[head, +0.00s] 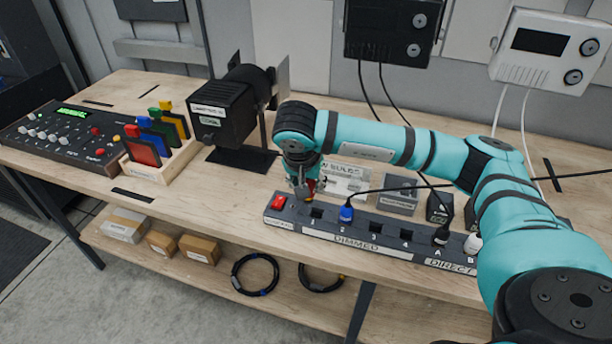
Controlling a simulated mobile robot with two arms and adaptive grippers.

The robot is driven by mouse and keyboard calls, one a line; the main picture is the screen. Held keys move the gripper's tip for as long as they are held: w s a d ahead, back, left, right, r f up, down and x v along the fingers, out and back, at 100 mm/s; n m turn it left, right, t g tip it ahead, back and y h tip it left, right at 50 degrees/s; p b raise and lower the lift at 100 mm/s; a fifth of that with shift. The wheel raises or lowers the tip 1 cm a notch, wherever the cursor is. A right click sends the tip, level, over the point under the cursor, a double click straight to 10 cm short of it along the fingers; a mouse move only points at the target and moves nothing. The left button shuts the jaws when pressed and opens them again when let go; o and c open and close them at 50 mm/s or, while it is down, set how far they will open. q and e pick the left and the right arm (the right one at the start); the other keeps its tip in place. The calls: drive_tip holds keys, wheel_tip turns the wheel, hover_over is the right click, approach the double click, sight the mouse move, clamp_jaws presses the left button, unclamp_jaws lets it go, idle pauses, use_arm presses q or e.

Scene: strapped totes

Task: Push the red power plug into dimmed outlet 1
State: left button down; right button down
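My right gripper (303,192) comes in from the right and points down over the left end of the power strip (292,222). It appears shut on the red power plug (311,186), of which only a small red part shows beside the fingers. The plug is just above and slightly left of dimmed outlet 1 (317,212), whose dark socket is visible and empty. I cannot tell the exact gap between plug and strip. My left gripper is not in view.
A blue plug (346,213) sits in outlet 2; outlets 3 (375,227) and 4 (406,235) are empty. A red switch (278,201) is left of outlet 1. A black stage light (225,110) stands behind.

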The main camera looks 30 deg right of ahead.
drive_tip(key=d+f+m+g, duration=0.1)
drive_tip(key=d+m, duration=0.2)
drive_tip(key=b, duration=0.3)
hover_over(320, 209)
drive_tip(key=a, duration=0.1)
drive_tip(key=shift+h, duration=0.4)
drive_tip(key=shift+s+a+f, duration=0.1)
drive_tip(key=shift+s+f, duration=0.05)
drive_tip(key=shift+f, duration=1.05)
drive_tip(key=shift+s+a+f, duration=0.1)
drive_tip(key=shift+s+f, duration=0.05)
drive_tip(key=shift+f, duration=1)
drive_tip(key=shift+s+f+b, duration=0.1)
drive_tip(key=shift+f+b, duration=1.4)
drive_tip(key=shift+f, duration=0.3)
drive_tip(key=c, duration=0.9)
unclamp_jaws()
drive_tip(key=shift+r, duration=0.15)
drive_tip(key=v, duration=1.2)
